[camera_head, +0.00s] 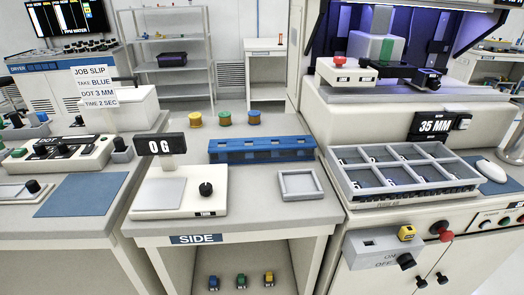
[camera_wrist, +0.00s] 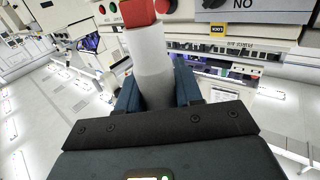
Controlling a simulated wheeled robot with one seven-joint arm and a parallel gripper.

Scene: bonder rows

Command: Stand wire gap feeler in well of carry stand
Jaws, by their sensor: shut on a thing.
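In the wrist view my gripper (camera_wrist: 157,82) is shut on a pale grey-white cylinder with a red end, which I take to be the wire gap feeler (camera_wrist: 152,58). Its red end points away from the gripper, and its lower part is hidden between the blue fingers and behind the dark gripper body. Neither my gripper nor the feeler shows in the head view. There, a long blue block with openings along its top (camera_head: 262,155) lies on the SIDE table; it may be the carry stand, but I cannot tell for sure.
The SIDE table (camera_head: 262,215) also holds a scale (camera_head: 180,190), a small grey tray (camera_head: 300,185) and several coloured spools at the back. A divided grey tray (camera_head: 345,188) sits on the bench to the right. A blue mat (camera_head: 82,195) lies left.

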